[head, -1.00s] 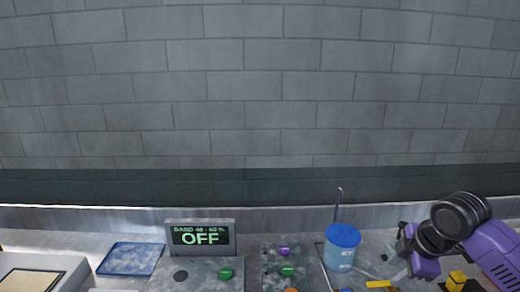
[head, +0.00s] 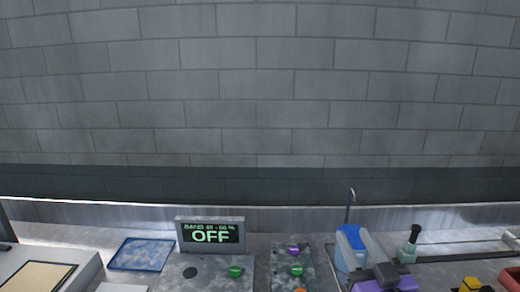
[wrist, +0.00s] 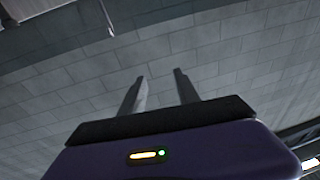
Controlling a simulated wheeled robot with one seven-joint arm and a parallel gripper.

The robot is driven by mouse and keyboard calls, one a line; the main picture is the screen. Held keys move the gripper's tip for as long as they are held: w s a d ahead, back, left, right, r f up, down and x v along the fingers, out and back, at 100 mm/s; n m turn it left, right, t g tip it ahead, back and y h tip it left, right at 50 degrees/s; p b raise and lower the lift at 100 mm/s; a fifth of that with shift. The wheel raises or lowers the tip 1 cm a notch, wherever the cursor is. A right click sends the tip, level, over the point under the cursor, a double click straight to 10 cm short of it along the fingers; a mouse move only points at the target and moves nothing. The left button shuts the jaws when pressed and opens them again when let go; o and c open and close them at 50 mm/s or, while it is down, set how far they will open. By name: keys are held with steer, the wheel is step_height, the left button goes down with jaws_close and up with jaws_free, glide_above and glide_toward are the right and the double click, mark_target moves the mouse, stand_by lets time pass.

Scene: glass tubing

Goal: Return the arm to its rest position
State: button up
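Most of my arm is out of view.
The blue-lidded container (head: 343,260) is partly hidden by my gripper. A sign reading OFF (head: 211,236) stands left of centre.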

steer(key=s+f+g, duration=0.1)
steer(key=s+f, duration=0.4)
steer(key=s, duration=0.9)
steer(key=s+f+g+h, duration=0.1)
steer(key=s+f, duration=0.4)
steer(key=s, duration=1)
steer(key=s+f+m+g+h, duration=0.1)
steer(key=s+f, duration=0.4)
steer(key=s, duration=0.9)
steer(key=shift+s+f+g+b, duration=0.3)
steer(key=shift+f+g, duration=0.05)
steer(key=shift+g, duration=0.45)
